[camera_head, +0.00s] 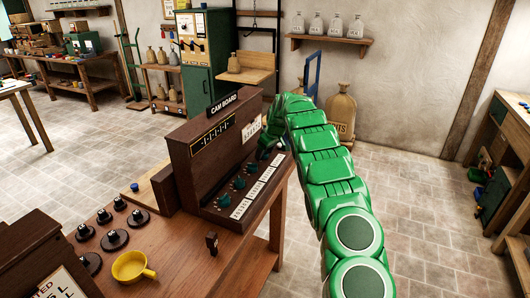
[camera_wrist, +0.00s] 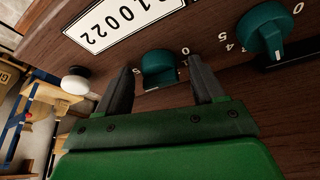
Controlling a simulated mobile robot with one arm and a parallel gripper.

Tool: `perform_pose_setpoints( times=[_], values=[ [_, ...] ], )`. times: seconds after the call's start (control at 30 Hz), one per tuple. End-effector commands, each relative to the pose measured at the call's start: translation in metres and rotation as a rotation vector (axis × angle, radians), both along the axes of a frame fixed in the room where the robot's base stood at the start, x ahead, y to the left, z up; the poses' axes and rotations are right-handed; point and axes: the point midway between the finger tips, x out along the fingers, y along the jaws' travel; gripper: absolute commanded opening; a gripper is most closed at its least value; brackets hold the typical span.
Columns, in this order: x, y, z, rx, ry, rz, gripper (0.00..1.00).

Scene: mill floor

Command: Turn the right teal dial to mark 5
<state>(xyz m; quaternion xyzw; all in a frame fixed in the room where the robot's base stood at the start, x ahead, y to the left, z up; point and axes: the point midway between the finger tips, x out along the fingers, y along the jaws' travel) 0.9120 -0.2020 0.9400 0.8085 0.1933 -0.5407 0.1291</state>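The cam board (camera_head: 215,130) is a dark wooden console with a row of teal dials on its sloped front, among them a nearer dial (camera_head: 223,201) and a middle dial (camera_head: 239,183). In the wrist view, the right teal dial (camera_wrist: 158,66) sits between the fingertips of my gripper (camera_wrist: 162,72). My gripper is open, with a visible gap on each side of the dial. The dial's pointer and most of its marks are hidden or too small to read. A neighbouring teal dial (camera_wrist: 264,30) shows marks 0, 4 and 5.
A white knob (camera_wrist: 75,80) stands beyond the left finger in the wrist view. A number plate (camera_wrist: 120,22) is above the right dial. On the bench (camera_head: 180,250) are a yellow cup (camera_head: 131,267) and several black knobbed weights (camera_head: 115,238). Floor right of the bench is open.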

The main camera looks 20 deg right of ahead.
Motion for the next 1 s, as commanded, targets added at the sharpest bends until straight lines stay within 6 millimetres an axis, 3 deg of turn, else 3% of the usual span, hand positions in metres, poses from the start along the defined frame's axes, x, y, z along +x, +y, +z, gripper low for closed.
perform_pose_setpoints(
  times=[0.47,1.0],
  values=[
    [-0.004,-0.002,0.012,-0.002,-0.001,-0.001,0.68],
    [-0.025,-0.013,0.070,0.000,-0.001,0.000,0.68]
  ],
)
